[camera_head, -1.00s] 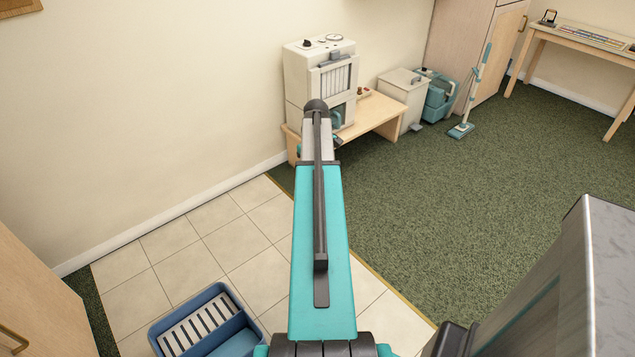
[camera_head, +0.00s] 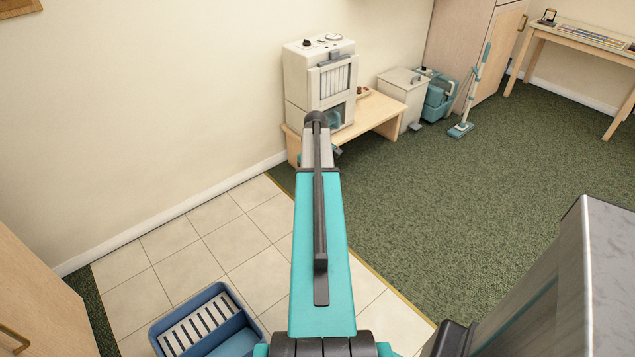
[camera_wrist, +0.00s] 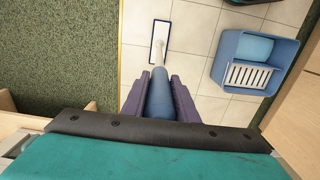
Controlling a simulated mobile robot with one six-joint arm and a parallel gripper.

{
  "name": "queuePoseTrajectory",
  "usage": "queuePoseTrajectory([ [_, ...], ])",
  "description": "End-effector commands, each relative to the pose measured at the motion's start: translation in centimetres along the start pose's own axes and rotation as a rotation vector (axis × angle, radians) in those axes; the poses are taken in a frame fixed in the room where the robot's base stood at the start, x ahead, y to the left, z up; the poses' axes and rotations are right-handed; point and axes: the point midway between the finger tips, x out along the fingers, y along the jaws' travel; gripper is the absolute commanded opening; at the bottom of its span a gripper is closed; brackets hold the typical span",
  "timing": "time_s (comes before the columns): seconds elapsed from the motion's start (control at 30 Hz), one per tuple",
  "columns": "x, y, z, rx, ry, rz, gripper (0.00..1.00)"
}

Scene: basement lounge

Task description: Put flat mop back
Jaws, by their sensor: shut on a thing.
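My gripper (camera_wrist: 160,90) has purple fingers shut on the blue handle of the flat mop (camera_wrist: 159,98) in the wrist view. The handle runs away from the fingers to a flat white mop head (camera_wrist: 161,36) with a dark edge, seen over the pale tiles. I cannot tell whether the head touches the floor. A blue bucket (camera_wrist: 283,50) with a white slatted grate stands right of the mop, apart from it. The bucket also shows at the bottom left of the head view (camera_head: 165,343). My arm hides the gripper and held mop there.
A low wooden bench (camera_head: 376,115) with a beige machine (camera_head: 305,75) stands by the wall. Green carpet (camera_head: 470,210) is open at right.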

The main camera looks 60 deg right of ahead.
Motion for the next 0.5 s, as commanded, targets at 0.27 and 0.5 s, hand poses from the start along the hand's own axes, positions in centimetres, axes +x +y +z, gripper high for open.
queuePoseTrajectory([
  [0.27, 0.00, -0.06, -0.04, -0.001, 0.000, 0.000, 0.45],
  [0.5, -0.21, -0.06, -0.03, -0.001, 0.000, 0.000, 0.45],
])
